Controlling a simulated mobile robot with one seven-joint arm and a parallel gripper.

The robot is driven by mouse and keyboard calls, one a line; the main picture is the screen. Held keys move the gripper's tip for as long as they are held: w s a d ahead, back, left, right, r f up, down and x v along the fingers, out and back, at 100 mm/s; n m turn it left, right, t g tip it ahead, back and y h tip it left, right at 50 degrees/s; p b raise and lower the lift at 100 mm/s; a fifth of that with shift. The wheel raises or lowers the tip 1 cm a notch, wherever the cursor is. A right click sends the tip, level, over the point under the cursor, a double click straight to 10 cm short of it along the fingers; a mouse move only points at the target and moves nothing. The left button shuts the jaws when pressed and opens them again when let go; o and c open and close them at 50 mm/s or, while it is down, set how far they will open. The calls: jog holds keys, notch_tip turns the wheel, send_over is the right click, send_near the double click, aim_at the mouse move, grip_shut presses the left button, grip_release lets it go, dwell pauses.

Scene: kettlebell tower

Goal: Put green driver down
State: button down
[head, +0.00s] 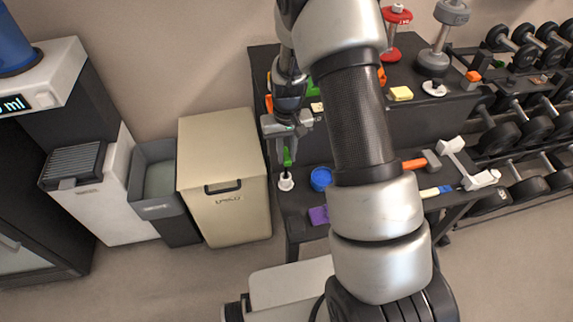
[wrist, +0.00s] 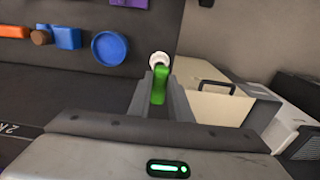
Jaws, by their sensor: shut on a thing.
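The green driver (head: 287,157) is upright between the fingers of my gripper (head: 287,150), over the left end of the lower dark bench (head: 297,223). Its green handle (wrist: 160,86) shows between the fingertips (wrist: 160,92) in the wrist view, and my gripper is shut on it. A small white round piece (head: 286,181) is directly below the driver; it also shows past the handle in the wrist view (wrist: 159,60). I cannot tell whether the driver's lower end touches it.
A blue round dish (head: 321,179) is just right of the driver. A purple block (head: 318,215) lies nearer the front edge. An orange-handled hammer (head: 421,161) lies further right. A beige cabinet (head: 222,170) stands left of the bench. Dumbbell racks fill the right side.

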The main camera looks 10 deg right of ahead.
jog(key=shift+f, duration=1.8)
jog(key=shift+f+b, duration=0.1)
jog(key=shift+b, duration=0.2)
jog(key=shift+f, duration=0.15)
jog(key=c, duration=1.6)
grip_release()
